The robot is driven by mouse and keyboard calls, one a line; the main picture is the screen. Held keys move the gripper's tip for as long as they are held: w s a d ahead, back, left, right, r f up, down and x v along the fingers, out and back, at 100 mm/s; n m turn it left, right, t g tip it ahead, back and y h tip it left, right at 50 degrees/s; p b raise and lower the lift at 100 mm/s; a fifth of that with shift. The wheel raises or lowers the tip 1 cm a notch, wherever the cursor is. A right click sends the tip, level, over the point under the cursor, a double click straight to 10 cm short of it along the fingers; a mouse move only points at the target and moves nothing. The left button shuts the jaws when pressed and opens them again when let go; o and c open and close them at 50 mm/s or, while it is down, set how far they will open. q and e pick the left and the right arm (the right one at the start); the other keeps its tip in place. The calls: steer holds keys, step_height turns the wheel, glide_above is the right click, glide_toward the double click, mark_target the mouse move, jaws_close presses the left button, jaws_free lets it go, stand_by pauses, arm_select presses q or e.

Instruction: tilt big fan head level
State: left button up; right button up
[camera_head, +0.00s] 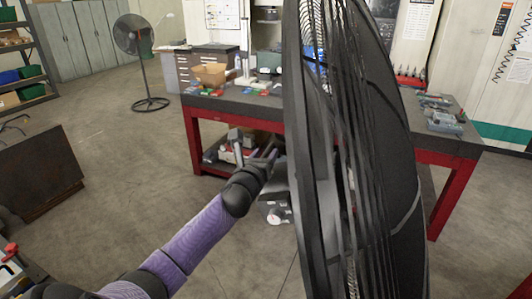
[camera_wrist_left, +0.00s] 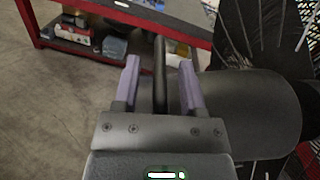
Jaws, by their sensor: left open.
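The big fan head (camera_head: 350,160) stands very close in the head view, its dark round cage seen nearly edge-on and leaning slightly. In the left wrist view its cage (camera_wrist_left: 268,45) shows at the upper right, with a smooth grey rounded housing (camera_wrist_left: 250,108) in front. My left gripper (camera_head: 268,155) reaches in just left of the fan head. In the left wrist view its two purple fingers (camera_wrist_left: 158,82) are open, on either side of a dark rod (camera_wrist_left: 160,65); I cannot tell whether they touch it. My right gripper is not in view.
A red-framed workbench (camera_head: 190,135) with bins and tools stands behind the fan. A smaller pedestal fan (camera_head: 133,38) stands far left near grey cabinets (camera_head: 80,40). A dark brown box (camera_head: 38,172) is at left. The floor between is clear.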

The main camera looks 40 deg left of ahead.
arm_select(q)
steer(key=shift+w+a, duration=0.15)
steer(key=shift+w, duration=0.15)
jaws_close()
stand_by(1.3)
